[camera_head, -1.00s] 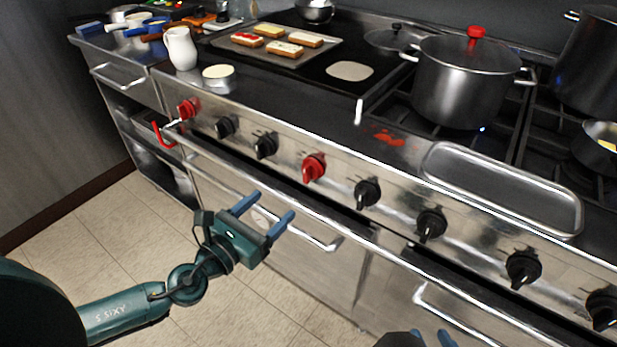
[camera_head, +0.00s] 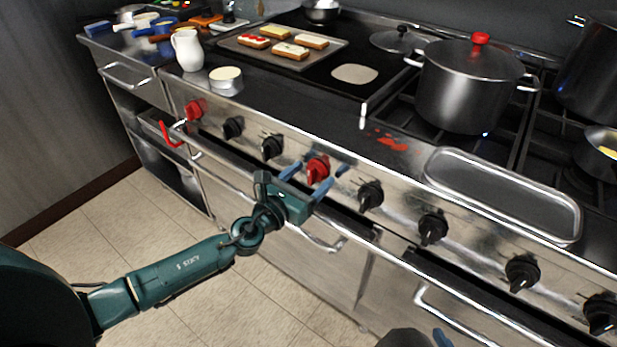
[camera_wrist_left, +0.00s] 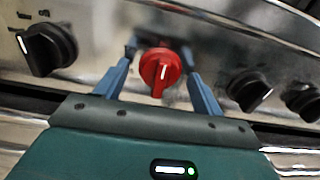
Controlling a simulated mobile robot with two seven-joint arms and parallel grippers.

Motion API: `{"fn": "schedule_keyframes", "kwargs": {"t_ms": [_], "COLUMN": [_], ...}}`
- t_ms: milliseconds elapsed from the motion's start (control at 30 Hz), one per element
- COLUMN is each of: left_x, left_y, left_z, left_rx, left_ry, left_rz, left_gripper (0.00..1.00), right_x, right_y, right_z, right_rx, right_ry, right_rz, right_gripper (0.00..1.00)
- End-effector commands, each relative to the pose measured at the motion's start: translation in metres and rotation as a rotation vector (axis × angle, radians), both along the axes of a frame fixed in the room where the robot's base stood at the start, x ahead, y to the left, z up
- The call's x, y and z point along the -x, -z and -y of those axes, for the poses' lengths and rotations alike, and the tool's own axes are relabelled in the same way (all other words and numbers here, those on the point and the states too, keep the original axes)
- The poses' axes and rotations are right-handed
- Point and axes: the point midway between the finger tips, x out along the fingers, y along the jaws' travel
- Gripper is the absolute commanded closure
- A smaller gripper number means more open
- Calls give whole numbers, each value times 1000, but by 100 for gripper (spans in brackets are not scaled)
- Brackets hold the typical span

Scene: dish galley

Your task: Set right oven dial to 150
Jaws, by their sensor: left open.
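A red dial (camera_head: 318,169) sits on the steel front panel, between black knobs. In the left wrist view the same red dial (camera_wrist_left: 160,72) shows a white pointer line, near upright. My left gripper (camera_head: 316,172) is open, with its blue fingers on either side of this dial; I cannot tell whether they touch it. Another red dial (camera_head: 195,109) is at the panel's left end, away from the gripper. Only a small part of my right gripper (camera_head: 442,338) shows at the bottom edge, and its jaws cannot be made out.
Several black knobs, one being this knob (camera_head: 370,195), line the panel. A steel rail (camera_head: 400,262) runs below them. A lidded pot (camera_head: 470,85), a steel tray (camera_head: 505,190) and a sheet of toast (camera_head: 335,45) are on the stove top. The tiled floor in front is clear.

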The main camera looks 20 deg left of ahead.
Motion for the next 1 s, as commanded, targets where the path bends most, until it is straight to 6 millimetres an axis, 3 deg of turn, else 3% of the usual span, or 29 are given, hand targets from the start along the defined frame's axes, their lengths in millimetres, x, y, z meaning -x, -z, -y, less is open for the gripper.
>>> {"fn": "schedule_keyframes", "kwargs": {"t_ms": [567, 1000], "left_x": [0, 0], "left_y": [0, 1], "left_z": [0, 0], "left_rx": [0, 97], "left_ry": [0, -1], "left_rz": [0, -34], "left_gripper": [75, 76], "right_x": [3, 4], "right_y": [1, 3], "right_z": [0, 0], "right_rx": [-1, -2], "right_ry": [1, 2], "right_rz": [-5, 1], "right_gripper": [64, 64]}}
